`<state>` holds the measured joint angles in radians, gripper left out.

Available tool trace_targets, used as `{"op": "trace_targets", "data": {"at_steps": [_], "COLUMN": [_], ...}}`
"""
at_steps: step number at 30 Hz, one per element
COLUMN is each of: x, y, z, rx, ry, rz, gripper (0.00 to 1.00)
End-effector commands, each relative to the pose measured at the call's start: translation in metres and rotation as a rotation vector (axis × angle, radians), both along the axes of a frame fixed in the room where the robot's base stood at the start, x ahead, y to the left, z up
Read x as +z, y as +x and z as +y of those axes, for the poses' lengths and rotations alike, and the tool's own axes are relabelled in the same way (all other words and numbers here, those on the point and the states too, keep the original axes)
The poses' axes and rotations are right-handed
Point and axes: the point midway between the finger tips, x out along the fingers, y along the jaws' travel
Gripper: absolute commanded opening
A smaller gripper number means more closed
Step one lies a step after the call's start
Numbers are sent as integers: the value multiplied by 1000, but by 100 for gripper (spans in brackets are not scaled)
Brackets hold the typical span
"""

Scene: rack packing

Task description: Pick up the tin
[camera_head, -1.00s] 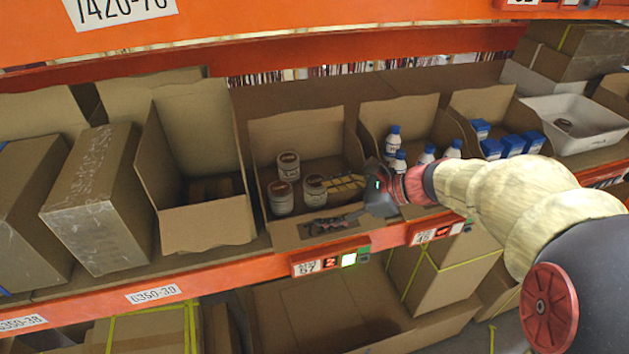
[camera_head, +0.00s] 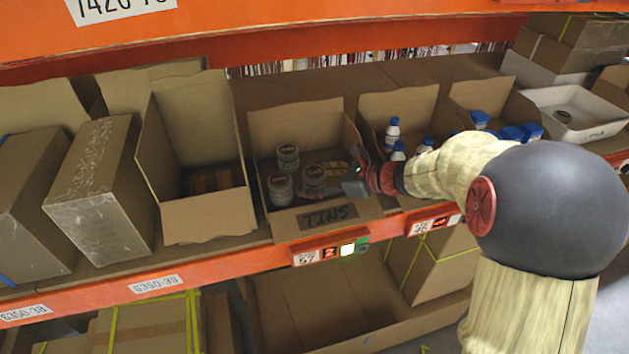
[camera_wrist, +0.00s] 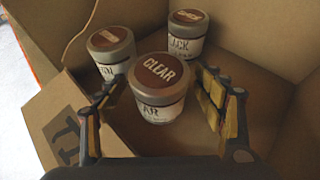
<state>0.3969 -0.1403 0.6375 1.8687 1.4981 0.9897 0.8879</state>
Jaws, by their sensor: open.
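Three tins stand upright in an open cardboard box (camera_head: 262,230) with "TINS" written on its front. The nearest tin (camera_wrist: 160,88) has a brown lid reading "CLEAR"; it also shows in the head view (camera_head: 314,178). A second tin (camera_wrist: 111,50) stands behind it to the left and a third tin (camera_wrist: 187,35) behind it to the right in the wrist view. My gripper (camera_wrist: 160,100) is open, with one finger on each side of the nearest tin. In the head view my gripper (camera_head: 340,175) reaches into the box from the right. Whether the fingers touch the tin is unclear.
The box walls (camera_wrist: 258,50) are close to my right finger in the wrist view. A box of blue-capped bottles (camera_head: 393,130) stands right of the tins. A white tray (camera_head: 590,128) is farther right. An open box (camera_head: 205,218) stands to the left.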

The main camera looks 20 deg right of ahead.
Motion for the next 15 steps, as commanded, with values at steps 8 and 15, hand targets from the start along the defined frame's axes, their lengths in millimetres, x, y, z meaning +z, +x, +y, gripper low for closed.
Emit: {"op": "trace_targets", "data": {"at_steps": [8, 15], "x": [0, 0], "y": [0, 0], "z": [0, 0], "rx": [0, 0], "ry": [0, -1], "rz": [0, 1], "gripper": [65, 51]}}
